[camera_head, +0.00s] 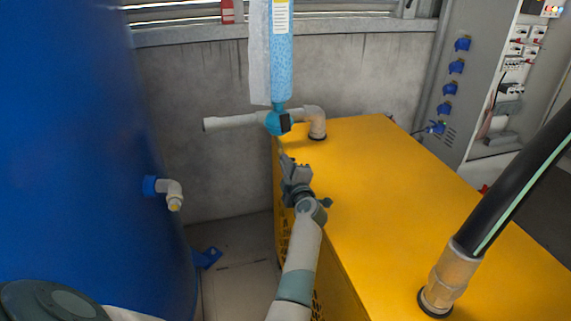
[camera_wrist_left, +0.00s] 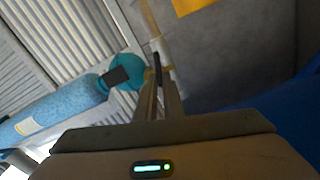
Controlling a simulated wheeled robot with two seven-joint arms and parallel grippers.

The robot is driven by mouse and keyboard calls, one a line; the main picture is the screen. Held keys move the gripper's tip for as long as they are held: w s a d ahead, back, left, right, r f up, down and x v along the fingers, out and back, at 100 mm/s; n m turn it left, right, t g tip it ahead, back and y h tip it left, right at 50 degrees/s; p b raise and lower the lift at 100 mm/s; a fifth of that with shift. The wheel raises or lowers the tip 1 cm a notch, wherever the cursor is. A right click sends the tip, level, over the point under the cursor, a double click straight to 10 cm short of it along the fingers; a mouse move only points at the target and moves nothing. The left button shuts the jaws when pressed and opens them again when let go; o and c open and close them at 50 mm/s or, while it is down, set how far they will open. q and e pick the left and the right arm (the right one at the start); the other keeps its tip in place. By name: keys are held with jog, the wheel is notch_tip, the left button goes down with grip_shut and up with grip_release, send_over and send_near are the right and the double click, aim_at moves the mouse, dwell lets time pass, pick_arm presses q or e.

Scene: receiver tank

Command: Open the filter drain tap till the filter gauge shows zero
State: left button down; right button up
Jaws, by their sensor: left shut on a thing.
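The filter is a tall blue speckled cylinder (camera_head: 281,65) with a teal fitting (camera_head: 274,123) at its lower end. It also shows in the left wrist view (camera_wrist_left: 60,108), with its teal fitting (camera_wrist_left: 127,72). A small black part, perhaps the gauge (camera_head: 285,122), sits on the fitting; no reading is legible. My right gripper is not in view.
A yellow cabinet (camera_head: 390,200) stands close right of my left arm. A pale pipe (camera_head: 235,122) runs past the filter's fitting to an elbow on the cabinet. A large blue tank (camera_head: 75,130) with a side outlet (camera_head: 172,190) is at left. A black hose (camera_head: 510,195) rises at right.

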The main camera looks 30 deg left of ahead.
pick_arm(q)
jog(key=shift+n, duration=1.7)
jog(key=c, duration=1.9)
grip_release()
jog(key=shift+o, duration=0.2)
